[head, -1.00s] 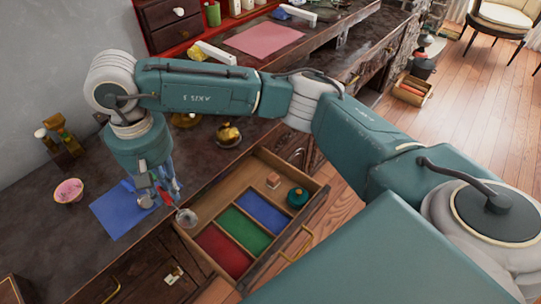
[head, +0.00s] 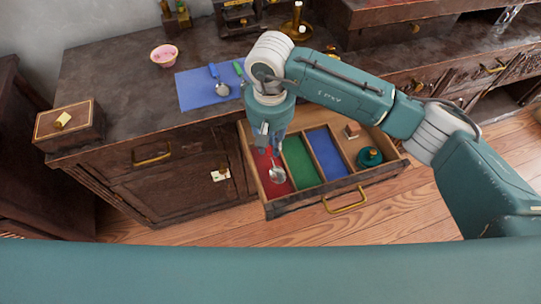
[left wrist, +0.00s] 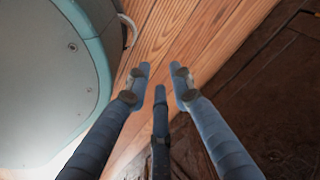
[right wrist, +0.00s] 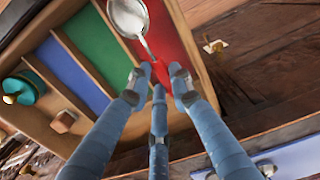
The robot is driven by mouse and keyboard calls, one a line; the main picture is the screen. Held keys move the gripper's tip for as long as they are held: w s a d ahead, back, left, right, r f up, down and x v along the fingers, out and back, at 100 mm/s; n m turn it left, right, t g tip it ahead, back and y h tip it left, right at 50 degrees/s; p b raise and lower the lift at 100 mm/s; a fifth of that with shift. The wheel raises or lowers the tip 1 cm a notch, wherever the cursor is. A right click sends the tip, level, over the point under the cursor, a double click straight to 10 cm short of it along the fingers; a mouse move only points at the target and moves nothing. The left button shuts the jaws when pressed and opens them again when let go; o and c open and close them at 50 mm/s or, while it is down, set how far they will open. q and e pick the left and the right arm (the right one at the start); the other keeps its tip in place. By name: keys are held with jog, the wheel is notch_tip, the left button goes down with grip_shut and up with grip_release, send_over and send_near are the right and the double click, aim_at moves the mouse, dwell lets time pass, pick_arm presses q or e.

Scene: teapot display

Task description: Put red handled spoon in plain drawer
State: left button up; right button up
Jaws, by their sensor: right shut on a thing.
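The red-handled spoon (head: 277,174) hangs from my right gripper (head: 268,148), over the red section of the open drawer (head: 345,185). In the right wrist view, the gripper (right wrist: 157,78) is shut on the red handle, and the spoon's silver bowl (right wrist: 128,16) points away past the fingertips. The drawer has red (head: 268,184), green (head: 300,162) and blue (head: 328,153) lined sections and a plain wooden section (head: 352,147) at the right. My left gripper (left wrist: 160,72) is open and empty above the wooden floor.
The plain section holds a small wooden block (head: 352,130) and a teal pot (head: 369,157). Blue-handled (head: 214,72) and green-handled (head: 238,69) spoons lie on a blue mat (head: 195,91). A pink bowl (head: 164,55) and a wooden box (head: 68,122) stand on the counter.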

aim_at(270, 163)
notch_tip(270, 163, down, 6)
jog(key=shift+r, duration=0.1)
jog(key=shift+f, duration=0.25)
pick_arm(q)
jog(key=shift+w+r, duration=0.45)
jog(key=shift+w+r+b, duration=0.1)
jog(key=shift+r+b, duration=0.05)
jog(key=shift+b, duration=0.15)
pick_arm(e)
jog(key=shift+f, duration=0.1)
jog(key=o, duration=0.9)
pick_arm(q)
jog(key=shift+w+d+r, duration=0.1)
jog(key=shift+w+r, duration=0.25)
pick_arm(e)
jog(key=shift+o, duration=0.2)
pick_arm(q)
jog(key=shift+s, duration=0.15)
